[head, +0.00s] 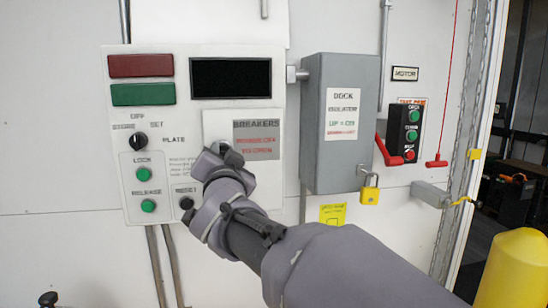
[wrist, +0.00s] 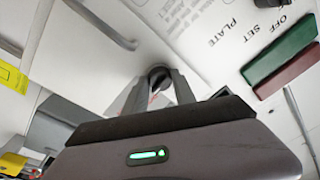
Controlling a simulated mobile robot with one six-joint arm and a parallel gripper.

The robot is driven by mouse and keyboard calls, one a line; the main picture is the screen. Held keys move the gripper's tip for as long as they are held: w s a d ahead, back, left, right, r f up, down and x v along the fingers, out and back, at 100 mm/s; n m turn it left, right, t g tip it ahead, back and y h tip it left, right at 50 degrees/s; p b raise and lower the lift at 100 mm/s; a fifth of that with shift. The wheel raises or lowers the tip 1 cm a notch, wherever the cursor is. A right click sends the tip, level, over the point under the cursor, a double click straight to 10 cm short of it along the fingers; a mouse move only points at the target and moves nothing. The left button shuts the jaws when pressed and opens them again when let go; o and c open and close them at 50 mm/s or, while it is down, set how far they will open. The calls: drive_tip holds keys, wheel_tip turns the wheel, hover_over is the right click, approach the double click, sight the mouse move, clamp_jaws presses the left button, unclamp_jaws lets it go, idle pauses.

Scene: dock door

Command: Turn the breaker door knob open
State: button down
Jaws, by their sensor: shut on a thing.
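The breaker door (head: 216,124) is a small light panel on the control box, with a grey "BREAKERS" label (head: 257,140) on its right part. It looks flat against the box. My gripper (head: 220,148) reaches the lower left part of this door in the head view and covers the knob there. In the wrist view a dark round knob (wrist: 158,74) sits between the fingertips of my gripper (wrist: 160,80). The fingers are shut on it. The knob's turn angle cannot be told.
A grey isolator box (head: 341,155) with a red lever (head: 385,151) and a yellow padlock (head: 370,190) stands right of the control box. A selector knob (head: 138,141) and green buttons (head: 143,173) are on the left. A yellow post (head: 516,270) stands at lower right.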

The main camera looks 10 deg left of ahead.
idle(0.3)
drive_tip(key=c, duration=1)
unclamp_jaws()
drive_tip(key=shift+c, duration=0.2)
drive_tip(key=p+v, duration=0.1)
drive_tip(key=v, duration=1.6)
drive_tip(key=shift+s+d, duration=0.15)
drive_tip(key=shift+d, duration=0.05)
drive_tip(key=shift+f, duration=0.1)
